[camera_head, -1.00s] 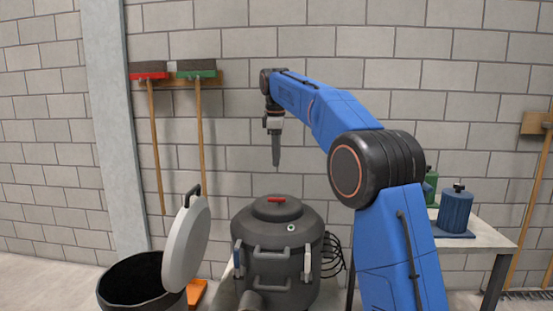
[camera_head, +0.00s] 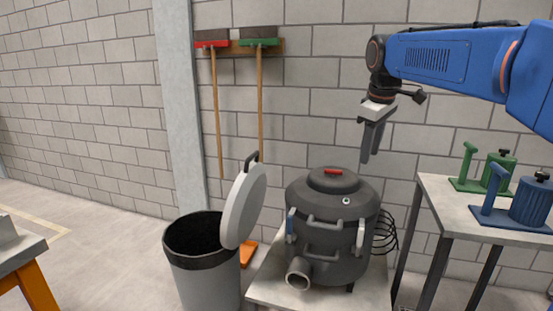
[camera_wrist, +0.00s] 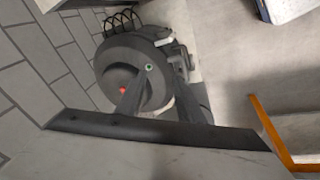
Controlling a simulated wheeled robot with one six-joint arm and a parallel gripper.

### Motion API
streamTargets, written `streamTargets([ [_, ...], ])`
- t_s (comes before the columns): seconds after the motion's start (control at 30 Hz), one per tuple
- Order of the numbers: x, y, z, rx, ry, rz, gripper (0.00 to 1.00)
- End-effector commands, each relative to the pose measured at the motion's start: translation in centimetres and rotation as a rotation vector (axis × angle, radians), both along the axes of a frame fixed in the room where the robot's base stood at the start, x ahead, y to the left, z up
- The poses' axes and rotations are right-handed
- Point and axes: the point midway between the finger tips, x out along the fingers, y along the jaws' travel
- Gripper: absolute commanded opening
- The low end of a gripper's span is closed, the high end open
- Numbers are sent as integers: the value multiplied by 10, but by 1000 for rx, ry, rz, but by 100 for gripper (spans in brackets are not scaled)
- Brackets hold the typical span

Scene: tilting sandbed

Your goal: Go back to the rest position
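My gripper (camera_head: 371,155) hangs in the air at the right of the head view, fingers pointing down. It is above and to the right of a dark grey round vacuum-like machine (camera_head: 318,228) with a red handle on its lid. In the wrist view, two dark fingers (camera_wrist: 159,75) stand apart with nothing between them, so the gripper is open and empty. The machine's lid (camera_wrist: 108,68) shows behind the fingers there.
A grey bin (camera_head: 205,278) with its lid tilted up stands left of the machine. A table (camera_head: 440,190) at the right holds green (camera_head: 492,170) and blue (camera_head: 530,203) tools. Brooms (camera_head: 214,110) hang on the brick wall. An orange-legged table (camera_head: 35,283) is at the left edge.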

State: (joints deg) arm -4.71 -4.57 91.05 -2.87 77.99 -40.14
Motion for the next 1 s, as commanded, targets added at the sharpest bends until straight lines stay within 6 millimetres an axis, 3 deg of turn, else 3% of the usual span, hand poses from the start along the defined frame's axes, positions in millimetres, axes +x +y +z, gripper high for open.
streamTargets([
  [0.1, -40, -6, -13, 26, -17, -75, 34],
  [0.47, -152, -21, -75, 114, -66, -313, 34],
  [0.8, -253, -29, -158, 205, -109, -538, 34],
  [1.0, -302, -32, -210, 256, -130, -656, 34],
])
